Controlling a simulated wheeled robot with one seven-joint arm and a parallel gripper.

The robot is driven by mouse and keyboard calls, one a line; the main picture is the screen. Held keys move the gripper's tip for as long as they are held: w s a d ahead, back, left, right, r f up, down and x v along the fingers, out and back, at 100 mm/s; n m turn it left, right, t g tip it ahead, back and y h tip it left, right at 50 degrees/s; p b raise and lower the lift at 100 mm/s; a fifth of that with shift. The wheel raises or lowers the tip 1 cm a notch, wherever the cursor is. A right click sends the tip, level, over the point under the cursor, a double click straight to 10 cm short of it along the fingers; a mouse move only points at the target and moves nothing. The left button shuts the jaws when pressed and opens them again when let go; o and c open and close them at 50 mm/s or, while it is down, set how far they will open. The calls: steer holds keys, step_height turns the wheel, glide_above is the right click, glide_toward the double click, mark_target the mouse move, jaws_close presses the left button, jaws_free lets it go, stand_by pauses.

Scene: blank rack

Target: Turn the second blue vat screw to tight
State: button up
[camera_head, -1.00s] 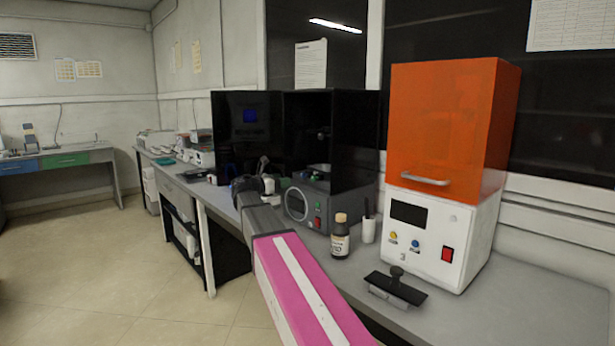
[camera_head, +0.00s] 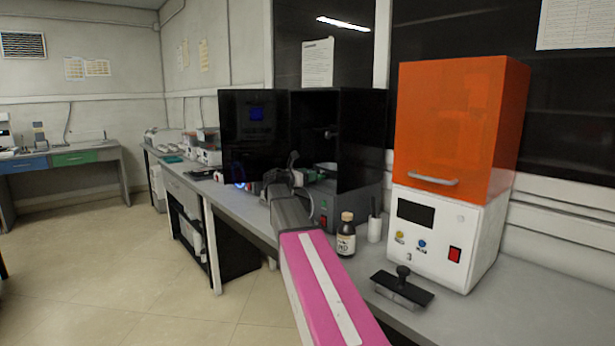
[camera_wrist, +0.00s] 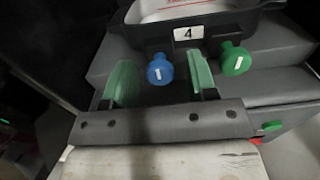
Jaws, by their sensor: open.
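A blue vat screw (camera_wrist: 160,68) with a white mark on its head shows in the wrist view. My gripper (camera_wrist: 162,82) is open, its two green fingers on either side of the blue screw, with gaps visible on both sides. Whether the fingertips reach past its head is hard to tell. A green screw (camera_wrist: 236,58) with a white mark stands to the right, outside the fingers. Behind them is the dark vat (camera_wrist: 268,12) with a label reading 4. In the head view my gripper (camera_head: 286,182) is at the open black machine (camera_head: 358,145); the screws are not discernible there.
A brown bottle (camera_head: 346,238) and a white cup (camera_head: 374,229) stand right of my arm. A black-handled tool (camera_head: 403,286) lies in front of the orange-hooded white machine (camera_head: 460,130). Bare bench (camera_head: 500,310) shows at the front right.

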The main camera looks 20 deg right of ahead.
steer(key=c, duration=0.9)
